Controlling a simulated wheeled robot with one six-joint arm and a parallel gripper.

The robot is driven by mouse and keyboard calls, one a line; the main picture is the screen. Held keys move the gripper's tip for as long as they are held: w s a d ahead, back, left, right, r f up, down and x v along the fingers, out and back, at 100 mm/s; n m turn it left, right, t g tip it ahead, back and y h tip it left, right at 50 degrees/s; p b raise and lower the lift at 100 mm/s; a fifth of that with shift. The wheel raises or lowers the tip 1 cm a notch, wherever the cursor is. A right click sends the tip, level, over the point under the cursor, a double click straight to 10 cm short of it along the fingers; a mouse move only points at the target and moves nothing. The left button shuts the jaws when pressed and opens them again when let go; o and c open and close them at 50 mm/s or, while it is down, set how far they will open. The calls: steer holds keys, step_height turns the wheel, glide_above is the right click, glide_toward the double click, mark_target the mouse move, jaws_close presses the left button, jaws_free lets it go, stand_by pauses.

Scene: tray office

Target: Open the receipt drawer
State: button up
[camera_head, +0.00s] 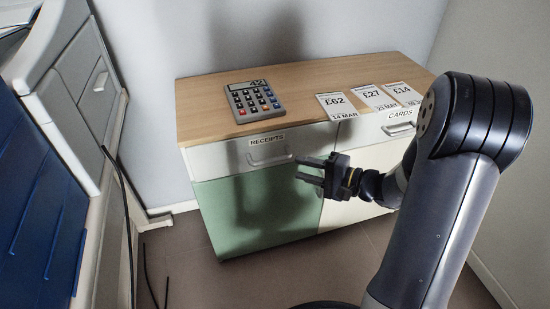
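The receipt drawer (220,159) is the white top-left drawer of a wooden-topped cabinet (196,95). It bears a RECEIPTS label (267,140) and a light bar handle (270,161), and it looks closed. My gripper (309,171) reaches in from the right, in front of the cabinet near the right end of that handle. Its two fingers point left, one above the other, with a gap between them. The gap looks empty. I cannot tell whether a fingertip touches the handle.
A CARDS drawer (367,130) sits to the right, partly behind my arm. A calculator (255,100) and three price receipts, including a £62 one (336,105), lie on top. A green door (225,210) is below. A grey and blue machine (75,90) and dark cables (127,215) stand left.

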mark_target(270, 161)
steer(key=b+x, duration=0.2)
steer(key=x, duration=0.8)
steer(key=shift+w+a, duration=0.1)
steer(key=shift+a, duration=0.2)
jaws_close()
